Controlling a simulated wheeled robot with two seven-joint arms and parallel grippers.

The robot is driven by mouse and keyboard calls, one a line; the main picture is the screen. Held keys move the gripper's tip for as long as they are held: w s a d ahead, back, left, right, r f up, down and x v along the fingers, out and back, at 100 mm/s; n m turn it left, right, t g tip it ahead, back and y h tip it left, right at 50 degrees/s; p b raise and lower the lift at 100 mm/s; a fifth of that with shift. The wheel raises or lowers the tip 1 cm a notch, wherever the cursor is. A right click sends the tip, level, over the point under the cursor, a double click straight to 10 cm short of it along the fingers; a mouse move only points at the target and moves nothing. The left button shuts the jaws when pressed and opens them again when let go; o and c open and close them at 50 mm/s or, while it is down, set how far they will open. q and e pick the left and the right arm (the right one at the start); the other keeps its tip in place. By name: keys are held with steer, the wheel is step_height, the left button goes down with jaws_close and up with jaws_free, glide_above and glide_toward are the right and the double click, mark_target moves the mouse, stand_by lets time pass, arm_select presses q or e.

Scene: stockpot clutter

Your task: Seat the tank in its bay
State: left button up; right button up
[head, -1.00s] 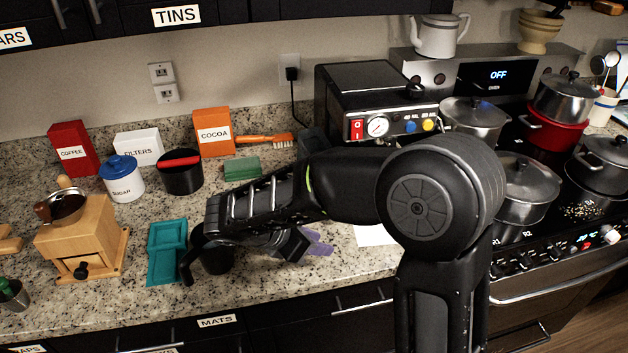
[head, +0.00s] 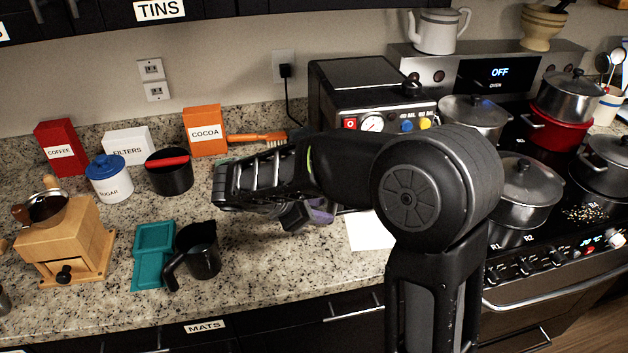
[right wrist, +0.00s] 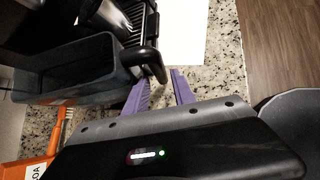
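The tank looks to be the dark grey open-topped bin (right wrist: 75,68) at the left of the right wrist view. A black curved handle (right wrist: 150,58) sits at its near end. In the head view my right arm hides most of the tank. The black coffee machine (head: 365,88) stands behind my arm; its bay is hidden, so I cannot tell how the tank sits to it. My right gripper (right wrist: 160,80) has purple fingers spread apart, close to the handle, with nothing clearly held. It also shows in the head view (head: 322,212). My left gripper is out of view.
A black pitcher (head: 200,250) stands by a teal tray (head: 153,238). A wooden grinder (head: 65,245), sugar jar (head: 108,180) and orange cocoa box (head: 205,130) stand left. White paper (head: 368,232) lies below the machine. Pots crowd the stove at right. The front middle counter is clear.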

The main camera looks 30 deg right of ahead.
mark_target(331, 211)
steer(key=x, duration=0.5)
steer(key=shift+p, duration=0.35)
steer(key=shift+c, duration=0.5)
jaws_close()
steer(key=shift+w, duration=0.1)
stand_by(1.1)
